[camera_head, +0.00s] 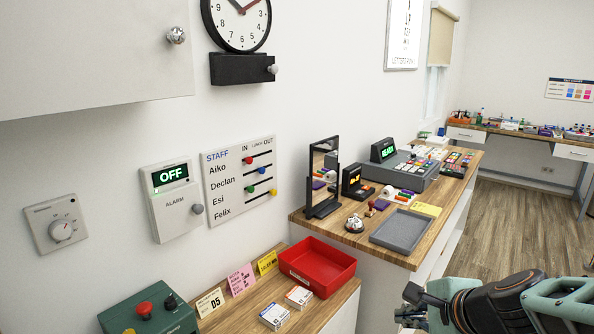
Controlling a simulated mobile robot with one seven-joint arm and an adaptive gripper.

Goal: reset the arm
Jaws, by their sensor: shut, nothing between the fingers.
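My arm (505,300) reaches in from the lower right corner, teal and black with an orange ring. My gripper (408,308) is at its left end, dark and partly cut off by the bottom edge of the picture. It is shut and holds nothing. It appears in front of the white side of the counter, right of the red tray (330,285), and apart from the things on the counter.
A wooden counter (442,228) holds a grey tray (401,231), a mirror (322,178), a bell (354,223) and a register (412,172). A lower shelf holds cards, small boxes (299,296) and a green button box (150,312). Wooden floor (520,220) is clear at right.

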